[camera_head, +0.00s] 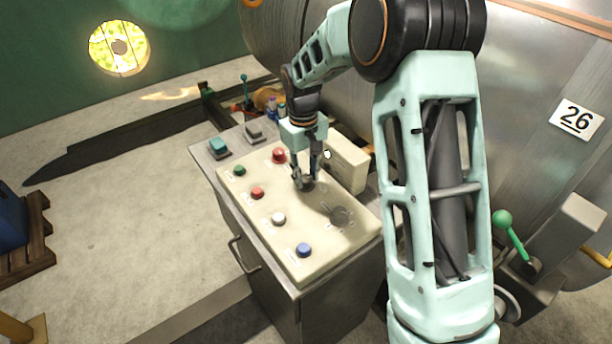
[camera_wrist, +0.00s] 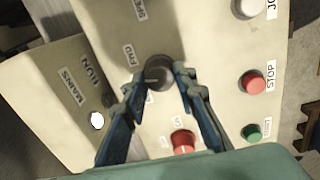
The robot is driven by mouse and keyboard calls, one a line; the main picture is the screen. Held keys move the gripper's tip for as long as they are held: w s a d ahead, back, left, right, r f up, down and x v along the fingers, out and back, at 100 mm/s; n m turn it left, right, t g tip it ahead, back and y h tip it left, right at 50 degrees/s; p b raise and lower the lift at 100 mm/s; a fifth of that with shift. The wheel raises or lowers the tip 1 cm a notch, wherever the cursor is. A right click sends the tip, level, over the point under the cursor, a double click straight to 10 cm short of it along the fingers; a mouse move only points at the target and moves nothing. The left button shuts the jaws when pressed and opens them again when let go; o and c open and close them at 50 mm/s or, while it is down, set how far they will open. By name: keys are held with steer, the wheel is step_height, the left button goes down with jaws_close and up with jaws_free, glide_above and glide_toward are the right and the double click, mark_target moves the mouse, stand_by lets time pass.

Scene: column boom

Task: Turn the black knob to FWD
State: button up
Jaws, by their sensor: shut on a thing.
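The black knob (camera_wrist: 158,72) is a dark round knob on the cream control panel (camera_head: 235,197). In the wrist view, my gripper (camera_wrist: 161,78) has one finger on each side of it and is shut on it. A label that reads FWD (camera_wrist: 130,55) is beside the knob, left of it in the wrist view. Which way the knob points is hard to tell.
Another dark knob (camera_head: 340,216) is on the panel. A red mushroom button (camera_head: 279,155), red STOP button (camera_wrist: 254,82), green button (camera_head: 239,170), white button (camera_head: 279,219) and blue button (camera_head: 304,250) surround the work area. A raised box (camera_head: 347,166) with a white lamp (camera_wrist: 97,120) stands close beside my gripper.

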mark_target(304, 178)
steer(key=m+b, duration=0.1)
steer(key=m, duration=0.5)
steer(key=shift+m, duration=0.3)
stand_by(0.4)
steer(key=o, duration=1.2)
steer(key=shift+c, duration=0.2)
steer(key=shift+r, duration=0.1)
step_height(304, 178, up, 12)
steer(key=shift+a, duration=0.25)
steer(key=shift+a, duration=0.1)
